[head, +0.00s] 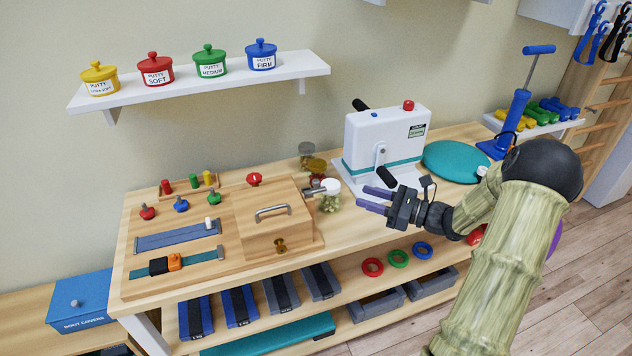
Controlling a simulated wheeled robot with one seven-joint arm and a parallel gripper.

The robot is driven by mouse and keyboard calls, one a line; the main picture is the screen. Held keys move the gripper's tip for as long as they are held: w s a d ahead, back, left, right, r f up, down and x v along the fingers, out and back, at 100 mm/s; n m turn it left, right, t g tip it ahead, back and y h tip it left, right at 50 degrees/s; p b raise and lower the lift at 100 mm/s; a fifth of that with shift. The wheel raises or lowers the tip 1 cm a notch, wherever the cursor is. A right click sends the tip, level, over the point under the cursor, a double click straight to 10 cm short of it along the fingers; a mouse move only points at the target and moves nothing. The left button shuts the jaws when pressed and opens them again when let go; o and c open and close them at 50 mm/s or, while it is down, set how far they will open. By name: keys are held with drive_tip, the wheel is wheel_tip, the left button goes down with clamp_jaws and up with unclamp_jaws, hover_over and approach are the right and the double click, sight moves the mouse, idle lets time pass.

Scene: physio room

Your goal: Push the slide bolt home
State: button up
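A wooden activity board (150,222) lies on the bench at left. My gripper (364,199) is right of the box and jar, in front of the white machine. Its two purple fingers are apart, pointing left, with nothing visible between them.
The white machine (388,135) with black-gripped cranks stands behind my gripper. A teal disc (456,161) lies to its right. A grey-blue strip (178,236) and a buckle strap (205,256) are on the board.

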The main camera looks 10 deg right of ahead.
sight(316, 180)
drive_tip(key=p+x, duration=0.1)
drive_tip(key=x, duration=1.4)
drive_tip(key=shift+d, duration=0.1)
clamp_jaws()
